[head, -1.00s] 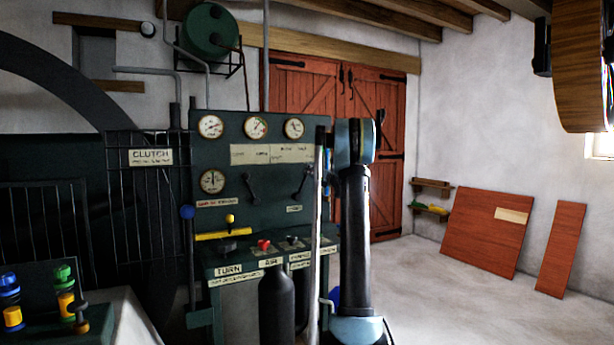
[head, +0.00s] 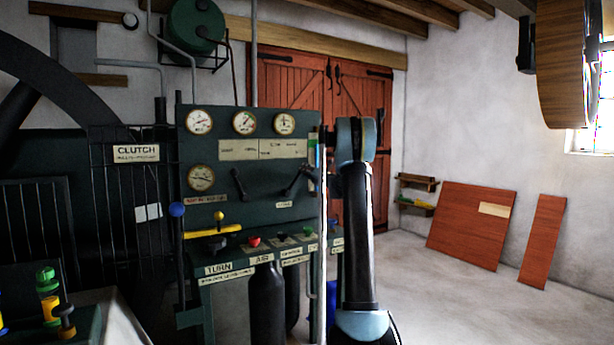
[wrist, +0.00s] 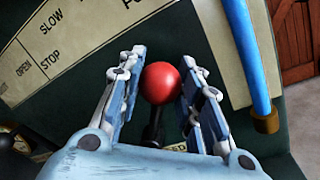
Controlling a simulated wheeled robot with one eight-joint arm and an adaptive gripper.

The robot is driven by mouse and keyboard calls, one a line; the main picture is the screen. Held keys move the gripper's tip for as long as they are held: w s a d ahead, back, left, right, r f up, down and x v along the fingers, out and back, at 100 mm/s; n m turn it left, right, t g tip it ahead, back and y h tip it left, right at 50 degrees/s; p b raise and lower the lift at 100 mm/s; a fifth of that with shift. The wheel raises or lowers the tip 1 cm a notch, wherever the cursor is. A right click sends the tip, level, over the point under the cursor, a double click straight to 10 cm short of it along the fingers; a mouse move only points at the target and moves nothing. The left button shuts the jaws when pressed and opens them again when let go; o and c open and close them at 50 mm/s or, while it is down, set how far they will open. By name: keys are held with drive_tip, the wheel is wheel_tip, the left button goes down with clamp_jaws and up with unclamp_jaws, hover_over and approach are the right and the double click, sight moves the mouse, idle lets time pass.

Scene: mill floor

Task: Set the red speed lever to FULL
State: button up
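The speed lever's round red knob (wrist: 160,83) sits between the two fingers of my gripper (wrist: 161,80) in the wrist view. The fingers lie close along both sides of it, and I read them as shut on it. Its dark stem (wrist: 154,128) runs down below the knob. In the head view, a dark lever (head: 296,182) leans right on the green panel (head: 245,180). My gripper and the red knob cannot be made out there.
A blue rod (wrist: 245,50) with a brass end stands just right of the fingers in the wrist view. The panel's lower shelf carries a small red knob (head: 254,242) and a yellow handle (head: 212,232). Open floor (head: 440,290) lies to the right.

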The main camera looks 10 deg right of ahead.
drive_tip(key=o, duration=0.5)
drive_tip(key=shift+w+d+f, duration=0.1)
drive_tip(key=shift+d+f, duration=0.05)
drive_tip(key=shift+d, duration=0.25)
drive_tip(key=shift+c, duration=0.2)
drive_tip(key=shift+a, duration=0.1)
drive_tip(key=shift+a, duration=0.1)
drive_tip(key=v, duration=1.2)
